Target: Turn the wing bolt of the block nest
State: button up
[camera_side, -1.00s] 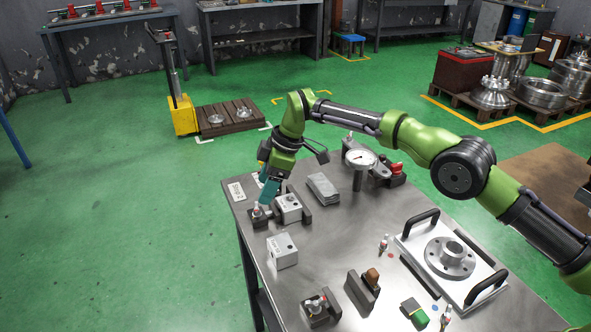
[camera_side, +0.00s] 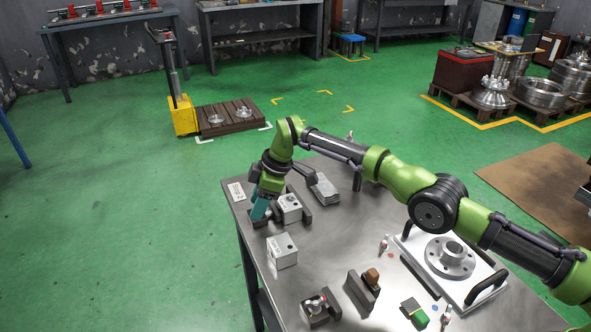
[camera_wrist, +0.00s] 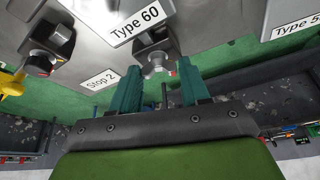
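The block nest (camera_side: 306,212) stands at the table's back left corner, with a grey block (camera_side: 289,207) beside my gripper. My gripper (camera_side: 259,211) points down at the nest's left end and hides the wing bolt there in the side view. In the wrist view a metallic wing bolt (camera_wrist: 156,67) with a small red mark shows between the two teal fingertips of my gripper (camera_wrist: 159,70). The fingers are apart, with visible gaps on both sides of the bolt. I cannot tell whether they reach down to its depth.
A loose grey block (camera_side: 283,251) stands in front of the nest. A second fixture with a bolt (camera_side: 318,308) and a dark stand (camera_side: 362,290) are at the front. A handled plate (camera_side: 408,247) with a flange is at right.

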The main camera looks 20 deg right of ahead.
jog(key=c, duration=0.6)
jog(key=shift+o, duration=0.2)
jog(key=shift+s+a+m+t+h, duration=0.1)
jog(key=shift+m+t+h, duration=0.25)
jog(key=shift+m, duration=0.75)
jog(key=shift+a+m+t+h, duration=0.15)
jog(key=shift+m+t, duration=0.3)
jog(key=shift+m, duration=0.65)
jog(key=o, duration=1.1)
jog(key=shift+d, duration=0.1)
jog(key=shift+c, duration=0.2)
jog(key=shift+r, duration=0.1)
jog(key=v, duration=1.6)
jog(key=shift+r, duration=0.3)
jog(key=shift+d, duration=0.15)
